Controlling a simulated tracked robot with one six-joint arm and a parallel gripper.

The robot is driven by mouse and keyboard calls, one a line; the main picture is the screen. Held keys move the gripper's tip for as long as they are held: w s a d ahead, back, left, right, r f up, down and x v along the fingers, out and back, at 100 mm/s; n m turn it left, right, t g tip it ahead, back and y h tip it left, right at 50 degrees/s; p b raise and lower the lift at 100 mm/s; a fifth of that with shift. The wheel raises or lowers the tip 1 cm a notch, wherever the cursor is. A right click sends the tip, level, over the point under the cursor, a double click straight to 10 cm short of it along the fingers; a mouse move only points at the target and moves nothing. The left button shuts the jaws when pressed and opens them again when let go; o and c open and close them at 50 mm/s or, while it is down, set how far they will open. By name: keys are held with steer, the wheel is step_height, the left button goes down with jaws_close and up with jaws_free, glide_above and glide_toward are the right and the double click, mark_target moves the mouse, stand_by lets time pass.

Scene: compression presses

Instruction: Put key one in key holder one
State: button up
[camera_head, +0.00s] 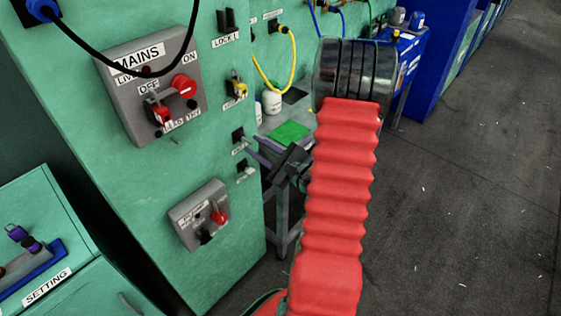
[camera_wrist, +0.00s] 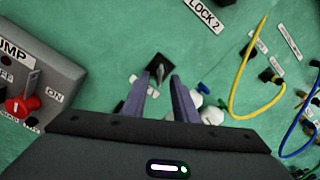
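In the wrist view, a small grey key (camera_wrist: 159,72) stands at a black square holder (camera_wrist: 155,62) on the green panel; its label is partly hidden by a finger, so I cannot tell which number it has. My gripper (camera_wrist: 158,80) is open, its two purple fingers apart on either side of the key. I cannot see them touching it. In the head view my gripper (camera_head: 254,150) reaches to the panel's right edge, beside two black holders, an upper one (camera_head: 238,135) and a lower one (camera_head: 243,167). Their labels are too small to read.
A grey MAINS switch box (camera_head: 152,85) and a smaller switch box (camera_head: 201,215) stick out from the panel. A yellow cable (camera_head: 274,82) hangs behind my gripper. A table with a green pad (camera_head: 289,132) stands beyond the panel. Open floor (camera_head: 460,190) lies to the right.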

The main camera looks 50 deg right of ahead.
steer(key=s, duration=1.2)
steer(key=shift+d, duration=0.2)
stand_by(0.8)
